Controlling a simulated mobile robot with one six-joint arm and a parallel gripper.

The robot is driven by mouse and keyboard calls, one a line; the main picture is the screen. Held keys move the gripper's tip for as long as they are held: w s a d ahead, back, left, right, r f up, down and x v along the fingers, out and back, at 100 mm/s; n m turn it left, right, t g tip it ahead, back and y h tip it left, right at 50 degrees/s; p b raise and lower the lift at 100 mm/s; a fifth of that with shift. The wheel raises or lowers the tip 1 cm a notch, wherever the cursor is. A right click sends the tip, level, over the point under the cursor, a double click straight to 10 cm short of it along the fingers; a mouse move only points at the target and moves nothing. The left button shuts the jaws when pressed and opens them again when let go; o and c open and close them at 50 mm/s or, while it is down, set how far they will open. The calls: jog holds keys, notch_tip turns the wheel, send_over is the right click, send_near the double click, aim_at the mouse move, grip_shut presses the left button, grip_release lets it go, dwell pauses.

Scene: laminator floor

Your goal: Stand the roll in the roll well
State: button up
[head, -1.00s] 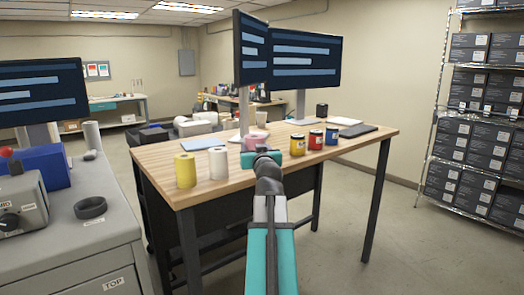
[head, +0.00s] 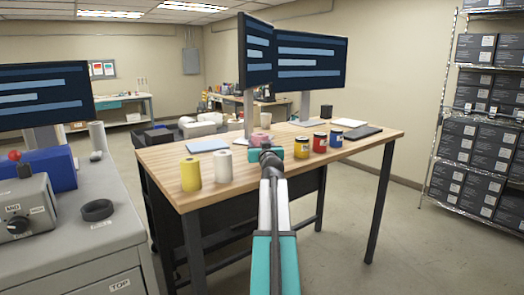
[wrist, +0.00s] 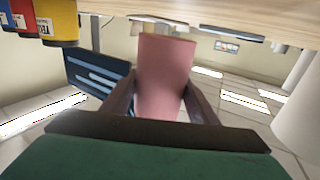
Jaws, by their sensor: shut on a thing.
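My gripper (head: 266,154) is over the wooden table, shut on a pink roll (head: 261,140). In the wrist view the roll (wrist: 165,75) is clasped between my two dark fingers (wrist: 160,98). In the head view my gripper hides the roll's lower part, and I cannot tell its height above the tabletop. A black ring (head: 97,210) with a dark open middle sits on the grey cabinet at the left and looks like the roll well. It is empty and well apart from my gripper.
A yellow roll (head: 190,174) and a white roll (head: 223,165) stand left of my gripper on the table (head: 240,188). Yellow, red and blue jars (head: 319,142) stand to its right. Monitors (head: 310,62) rise behind. A grey control box (head: 28,207) is beside the ring.

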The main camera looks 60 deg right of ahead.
jog(key=shift+w+d, duration=0.25)
jog(key=shift+d, duration=0.1)
jog(key=shift+d, duration=0.1)
jog(key=shift+w+d, duration=0.3)
jog(key=shift+d, duration=0.1)
jog(key=shift+f+p, duration=0.4)
jog(key=shift+f, duration=1.4)
jog(key=shift+f, duration=0.2)
jog(key=o, duration=1.2)
jog(key=shift+r, duration=0.3)
